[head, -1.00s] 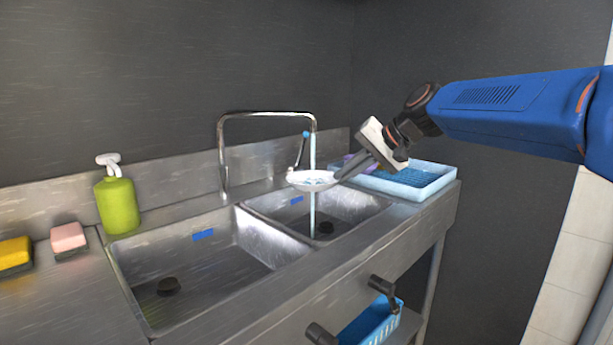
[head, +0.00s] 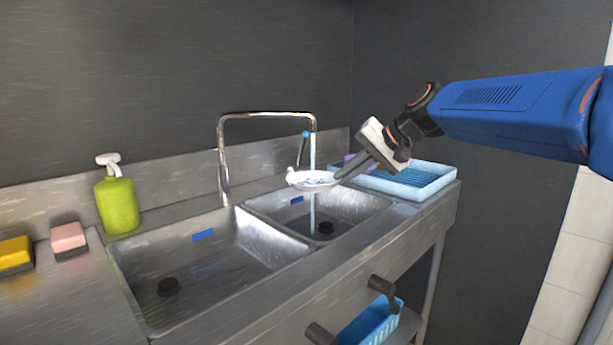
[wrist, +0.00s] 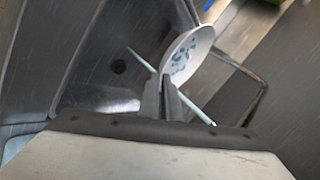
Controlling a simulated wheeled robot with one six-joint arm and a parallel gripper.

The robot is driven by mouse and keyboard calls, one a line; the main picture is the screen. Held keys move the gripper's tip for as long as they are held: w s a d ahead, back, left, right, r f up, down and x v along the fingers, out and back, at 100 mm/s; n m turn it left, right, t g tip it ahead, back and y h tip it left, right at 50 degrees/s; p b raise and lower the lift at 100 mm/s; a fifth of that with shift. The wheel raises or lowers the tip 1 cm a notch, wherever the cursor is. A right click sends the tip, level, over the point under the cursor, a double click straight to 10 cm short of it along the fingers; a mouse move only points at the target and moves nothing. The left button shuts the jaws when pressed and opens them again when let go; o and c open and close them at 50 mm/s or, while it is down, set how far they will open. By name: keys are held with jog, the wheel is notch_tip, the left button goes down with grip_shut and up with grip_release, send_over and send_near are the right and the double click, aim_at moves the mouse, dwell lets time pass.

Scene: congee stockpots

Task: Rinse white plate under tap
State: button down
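The white plate (head: 313,181) is held above the right basin, under the tap (head: 266,116). A thin blue stream of water (head: 312,153) runs from the spout onto it and shows again below it, down into the basin. My gripper (head: 353,168) is shut on the plate's right edge. In the wrist view the plate (wrist: 188,54) is tilted, with blue marks on its face, and the gripper fingers (wrist: 166,98) meet at its rim. The blue stream crosses the wrist view beside the fingers.
The left basin (head: 205,262) is empty. A green soap bottle (head: 117,205), a pink sponge (head: 68,238) and a yellow sponge (head: 15,254) stand at the left. A light-blue rack (head: 428,186) lies right of the basins. A blue basket (head: 372,322) sits below.

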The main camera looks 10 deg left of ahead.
dwell(0.4)
jog(key=s+d+r, duration=0.1)
jog(key=s+r, duration=0.3)
jog(key=s, duration=0.1)
dwell(0.5)
jog(key=shift+w+d, duration=0.1)
jog(key=shift+w, duration=0.05)
